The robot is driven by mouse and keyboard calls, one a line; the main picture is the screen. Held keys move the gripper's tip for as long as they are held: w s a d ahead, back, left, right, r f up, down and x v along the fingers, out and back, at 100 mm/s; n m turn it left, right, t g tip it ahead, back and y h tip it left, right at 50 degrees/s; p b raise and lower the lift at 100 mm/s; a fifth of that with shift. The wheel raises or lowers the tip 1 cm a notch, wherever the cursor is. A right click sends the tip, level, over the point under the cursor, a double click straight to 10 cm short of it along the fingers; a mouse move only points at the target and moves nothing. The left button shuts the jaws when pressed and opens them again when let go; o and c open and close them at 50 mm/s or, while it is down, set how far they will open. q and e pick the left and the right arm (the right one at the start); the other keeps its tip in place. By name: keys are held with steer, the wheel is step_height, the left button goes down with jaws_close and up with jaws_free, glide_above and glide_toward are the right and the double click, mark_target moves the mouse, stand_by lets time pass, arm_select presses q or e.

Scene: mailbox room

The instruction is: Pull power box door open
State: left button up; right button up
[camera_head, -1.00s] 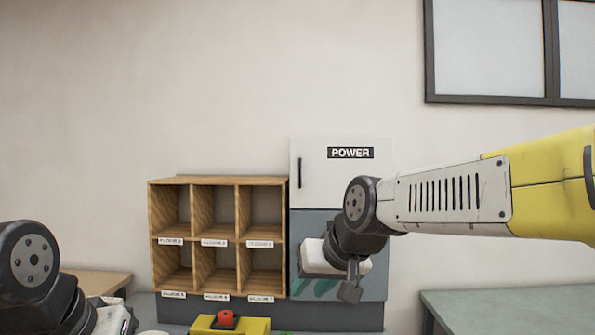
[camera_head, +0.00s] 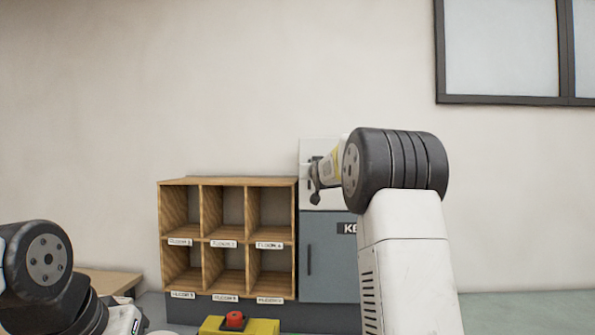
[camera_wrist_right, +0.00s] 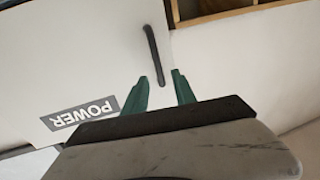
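The white power box door (camera_head: 318,148) is above the grey key box and looks shut. My right arm hides its "POWER" label in the head view. In the right wrist view the door (camera_wrist_right: 75,60) shows a dark vertical bar handle (camera_wrist_right: 153,55) near its edge. My right gripper (camera_wrist_right: 162,82) is open, with its two green fingers apart. The handle's near end shows between the fingertips; I cannot tell whether they touch it. In the head view the right gripper (camera_head: 314,183) is small at the door's left side. My left gripper's fingers are out of view at lower left.
A wooden pigeonhole shelf (camera_head: 227,183) stands directly left of the boxes. The grey key box door (camera_head: 330,262) is below. A yellow box with a red button (camera_head: 235,320) sits in front. A window (camera_head: 500,45) is at upper right.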

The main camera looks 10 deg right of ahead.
steer(key=shift+w+d, duration=0.2)
steer(key=shift+w, duration=1.7)
jaws_close()
